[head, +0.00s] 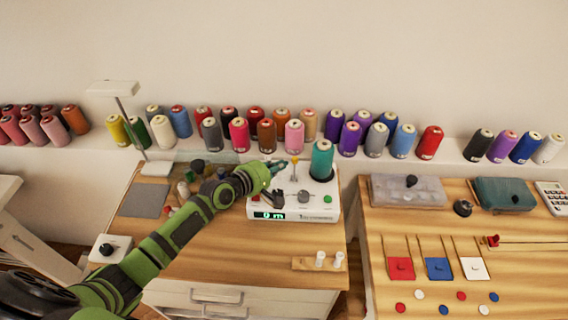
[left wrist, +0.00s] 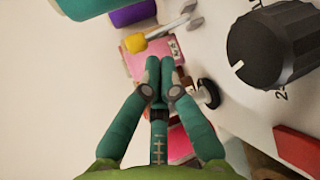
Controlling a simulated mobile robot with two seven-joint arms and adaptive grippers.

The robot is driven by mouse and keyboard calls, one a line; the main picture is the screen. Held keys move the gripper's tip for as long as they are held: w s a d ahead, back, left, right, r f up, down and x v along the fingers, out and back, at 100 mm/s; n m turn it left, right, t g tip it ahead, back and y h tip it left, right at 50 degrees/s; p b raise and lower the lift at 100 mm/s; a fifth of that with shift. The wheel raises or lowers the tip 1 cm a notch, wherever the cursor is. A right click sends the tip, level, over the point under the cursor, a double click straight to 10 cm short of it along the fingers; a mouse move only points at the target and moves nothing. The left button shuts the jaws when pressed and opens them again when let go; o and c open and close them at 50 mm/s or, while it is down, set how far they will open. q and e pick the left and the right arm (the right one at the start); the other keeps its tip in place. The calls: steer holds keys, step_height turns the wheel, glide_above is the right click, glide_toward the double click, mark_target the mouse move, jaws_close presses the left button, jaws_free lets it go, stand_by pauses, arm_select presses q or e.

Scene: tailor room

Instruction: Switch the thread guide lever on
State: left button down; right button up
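The white winding machine (head: 283,205) stands on the middle table, with a lit green display and a teal thread spool (head: 321,160) on top. A metal lever with a yellow tip (head: 294,165) rises at its back; the yellow tip (left wrist: 133,43) shows beyond my fingertips in the left wrist view. A small black-capped part (left wrist: 208,93) is right beside my fingers; I cannot tell which one is the thread guide lever. My left gripper (head: 281,165) is over the machine's back left. In the wrist view its fingertips (left wrist: 159,68) are together, with nothing seen between them. My right gripper is out of view.
A large black dial (left wrist: 270,45) and a red button (left wrist: 298,150) are right of my fingers in the wrist view. Several thread spools line the back ledge. A small wooden holder (head: 305,264) with white bobbins lies in front. The right table (head: 520,285) holds boxes and coloured pieces.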

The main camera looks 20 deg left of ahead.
arm_select(q)
steer(key=shift+x, duration=0.85)
steer(key=shift+w+d, duration=0.1)
steer(key=shift+w, duration=0.05)
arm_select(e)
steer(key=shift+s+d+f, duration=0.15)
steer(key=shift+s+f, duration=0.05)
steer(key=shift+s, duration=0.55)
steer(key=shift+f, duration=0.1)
arm_select(q)
steer(key=shift+f+b, duration=0.1)
steer(key=shift+b, duration=0.5)
steer(key=shift+t, duration=0.3)
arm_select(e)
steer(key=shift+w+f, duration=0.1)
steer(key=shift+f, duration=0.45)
arm_select(q)
steer(key=shift+b, duration=0.4)
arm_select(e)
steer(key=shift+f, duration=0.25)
